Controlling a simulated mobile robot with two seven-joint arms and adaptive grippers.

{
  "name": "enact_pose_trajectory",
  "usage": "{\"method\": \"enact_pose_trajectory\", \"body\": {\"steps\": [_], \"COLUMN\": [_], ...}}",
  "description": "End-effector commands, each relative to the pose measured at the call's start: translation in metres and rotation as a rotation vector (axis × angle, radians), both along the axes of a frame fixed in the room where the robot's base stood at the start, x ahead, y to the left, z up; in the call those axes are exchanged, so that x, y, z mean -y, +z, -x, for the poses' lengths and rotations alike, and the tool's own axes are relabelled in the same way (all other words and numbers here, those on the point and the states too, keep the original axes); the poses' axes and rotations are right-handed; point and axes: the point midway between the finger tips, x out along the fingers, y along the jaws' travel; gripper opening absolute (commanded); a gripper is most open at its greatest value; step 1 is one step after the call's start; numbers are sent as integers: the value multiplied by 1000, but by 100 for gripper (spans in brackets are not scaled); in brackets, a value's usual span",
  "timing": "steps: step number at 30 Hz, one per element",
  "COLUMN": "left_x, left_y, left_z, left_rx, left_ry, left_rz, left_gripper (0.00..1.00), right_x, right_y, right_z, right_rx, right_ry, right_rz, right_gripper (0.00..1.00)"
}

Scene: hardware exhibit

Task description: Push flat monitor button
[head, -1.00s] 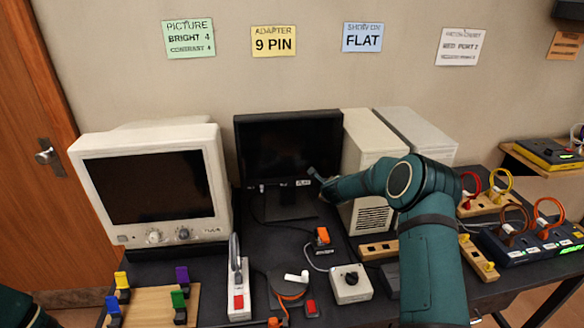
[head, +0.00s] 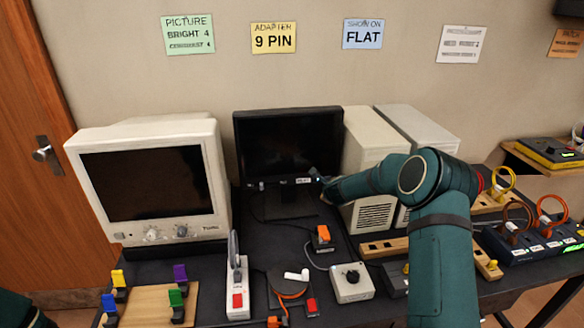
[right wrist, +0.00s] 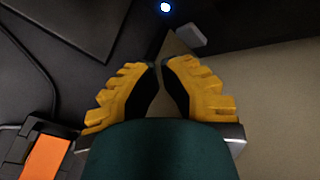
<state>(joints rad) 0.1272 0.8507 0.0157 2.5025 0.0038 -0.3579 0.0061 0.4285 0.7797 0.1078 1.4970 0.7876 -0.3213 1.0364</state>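The flat monitor (head: 289,145) is black with a dark screen and stands behind the table's middle, between a CRT monitor and beige cases. My right gripper (head: 317,176) is at its lower right corner, small and partly hidden by my arm. In the right wrist view, the yellow fingers of my right gripper (right wrist: 160,66) have their tips together with nothing seen between them. A bright bluish-white round light (right wrist: 165,6) shows just beyond the tips. I cannot tell whether they touch anything. My left gripper is out of view; only a bit of my left arm shows at the lower left.
The CRT monitor (head: 150,185) stands at left and a beige case (head: 371,155) close right of the flat monitor. In front are a power strip (head: 237,290), a grey knob box (head: 351,284) and an orange-topped plug (head: 323,236). A blue "FLAT" note (head: 362,34) hangs above.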

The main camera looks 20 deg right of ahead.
Motion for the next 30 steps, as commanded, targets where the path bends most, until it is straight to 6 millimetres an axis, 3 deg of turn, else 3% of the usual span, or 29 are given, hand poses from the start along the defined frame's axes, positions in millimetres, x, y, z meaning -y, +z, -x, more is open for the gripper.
{"method": "enact_pose_trajectory", "body": {"steps": [3,15,30], "left_x": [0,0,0], "left_y": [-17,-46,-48], "left_z": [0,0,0], "left_rx": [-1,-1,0], "left_ry": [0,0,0], "left_rz": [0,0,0], "left_gripper": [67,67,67], "right_x": [-3,-10,-12], "right_y": [-4,-3,-1], "right_z": [12,46,51], "right_rx": [1,0,-1], "right_ry": [1,0,0], "right_rz": [0,0,-1], "right_gripper": [0,0,0]}}
